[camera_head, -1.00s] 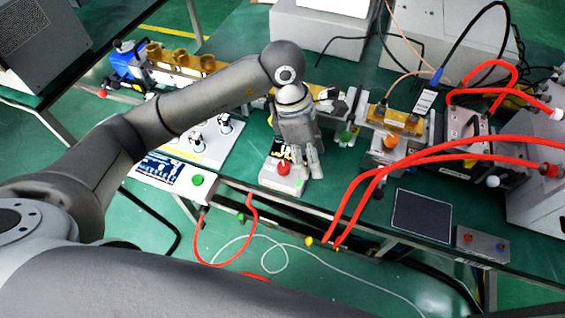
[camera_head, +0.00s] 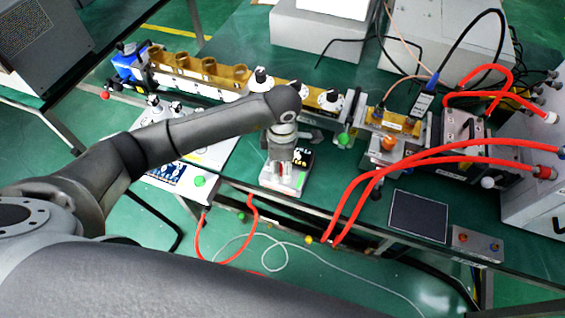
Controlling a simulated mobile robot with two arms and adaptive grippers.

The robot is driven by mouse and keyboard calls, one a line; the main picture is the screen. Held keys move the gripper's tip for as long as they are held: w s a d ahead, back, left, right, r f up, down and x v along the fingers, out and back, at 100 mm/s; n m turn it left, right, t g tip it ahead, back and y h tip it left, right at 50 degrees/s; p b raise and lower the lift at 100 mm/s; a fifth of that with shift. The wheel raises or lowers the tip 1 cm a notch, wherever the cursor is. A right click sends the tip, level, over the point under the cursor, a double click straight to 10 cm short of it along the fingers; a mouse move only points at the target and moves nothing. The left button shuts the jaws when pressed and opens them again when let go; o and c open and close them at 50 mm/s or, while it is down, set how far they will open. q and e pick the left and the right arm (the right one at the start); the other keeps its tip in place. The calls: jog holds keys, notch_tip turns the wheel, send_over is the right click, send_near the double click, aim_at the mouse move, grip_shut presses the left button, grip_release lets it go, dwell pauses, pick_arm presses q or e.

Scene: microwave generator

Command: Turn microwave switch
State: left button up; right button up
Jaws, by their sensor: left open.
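The small switch box (camera_head: 270,182), light grey with a dark labelled panel, sits near the front edge of the green table in the middle of the view. My left gripper (camera_head: 278,168) is directly over it, pointing down, with its fingers at the box's top. The fingers are open. The box's red knob is hidden behind the gripper, so I cannot tell whether the fingers touch it. My right gripper is not in view.
A brass waveguide bench (camera_head: 205,72) with white-topped knobs runs behind the box. Thick red hoses (camera_head: 400,160) arch over the table on the right. A black pad (camera_head: 419,215) lies at the front right. A white panel box (camera_head: 183,182) stands to the left.

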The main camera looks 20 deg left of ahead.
pick_arm(q)
jog(key=shift+f, duration=0.3)
jog(key=c, duration=1)
